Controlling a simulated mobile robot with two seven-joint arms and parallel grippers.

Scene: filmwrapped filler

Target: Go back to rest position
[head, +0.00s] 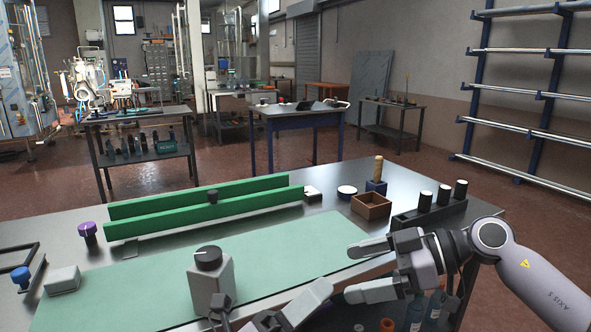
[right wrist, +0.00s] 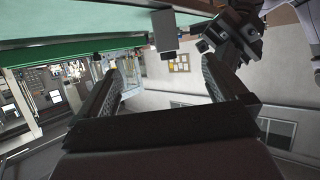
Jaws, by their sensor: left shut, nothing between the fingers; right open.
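My right gripper (head: 352,272) is open and empty over the right front part of the green mat (head: 120,300), its two fingers apart and pointing left. In the right wrist view both fingers (right wrist: 165,65) are spread with nothing between them. My left gripper (head: 308,304) is shut at the bottom edge of the head view, partly cut off. A pale grey container (head: 211,286) with a black cap stands upright on the mat, left of the left gripper, and neither gripper holds it.
Two green rails (head: 200,212) run along the back of the table. A grey block (head: 62,281) and a blue knob (head: 20,277) are at the left. The mat's middle is clear.

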